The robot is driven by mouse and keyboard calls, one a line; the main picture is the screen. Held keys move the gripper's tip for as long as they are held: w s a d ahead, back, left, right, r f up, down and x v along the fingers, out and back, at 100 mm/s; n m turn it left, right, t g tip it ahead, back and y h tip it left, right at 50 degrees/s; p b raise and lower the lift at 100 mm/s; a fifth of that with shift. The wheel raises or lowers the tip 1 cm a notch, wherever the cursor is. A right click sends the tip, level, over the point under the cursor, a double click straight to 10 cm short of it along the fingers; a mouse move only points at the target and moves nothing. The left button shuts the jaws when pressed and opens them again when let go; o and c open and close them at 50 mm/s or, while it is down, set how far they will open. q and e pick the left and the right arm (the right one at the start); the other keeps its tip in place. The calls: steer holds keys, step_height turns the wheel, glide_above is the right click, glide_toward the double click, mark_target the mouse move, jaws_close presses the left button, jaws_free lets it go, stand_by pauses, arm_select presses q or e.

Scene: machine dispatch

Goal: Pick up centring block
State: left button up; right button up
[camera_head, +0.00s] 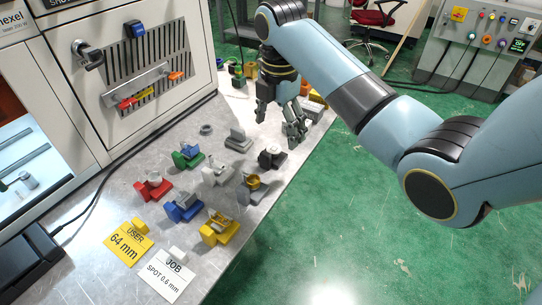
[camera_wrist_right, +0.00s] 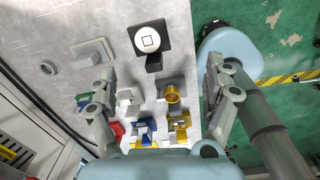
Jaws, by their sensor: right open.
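Several small blocks stand on the metal bench, and I cannot tell by look which one is the centring block. My left gripper is out of view.
Red (camera_head: 153,188), blue (camera_head: 182,207), yellow (camera_head: 219,230) and green (camera_head: 188,155) blocks crowd the near bench. A yellow USER 64 mm card (camera_head: 128,243) and white JOB card (camera_head: 166,275) lie in front. A machine cabinet (camera_head: 130,70) borders the left; green floor lies right.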

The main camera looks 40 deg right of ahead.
steer(key=shift+w+d+r+n, duration=0.1)
steer(key=shift+w+r+n, duration=0.25)
steer(key=shift+w, duration=0.1)
steer(key=shift+w+d+r+n, duration=0.1)
steer(key=shift+w+r+n, duration=0.1)
steer(key=shift+w+n, duration=0.45)
steer(key=shift+w, duration=0.1)
glide_above(272, 151)
steer(key=f, duration=0.4)
steer(key=shift+w+d+f, duration=0.25)
steer(key=shift+d+f, duration=0.05)
steer(key=shift+f, duration=0.1)
steer(key=f, duration=0.5)
steer(key=shift+s+a+f+b, duration=0.2)
steer(key=shift+a+f+b, duration=0.05)
steer(key=shift+f+b, duration=0.05)
steer(key=c, duration=1.4)
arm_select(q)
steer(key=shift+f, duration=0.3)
arm_select(e)
steer(key=shift+o, duration=0.2)
steer(key=shift+r, duration=0.15)
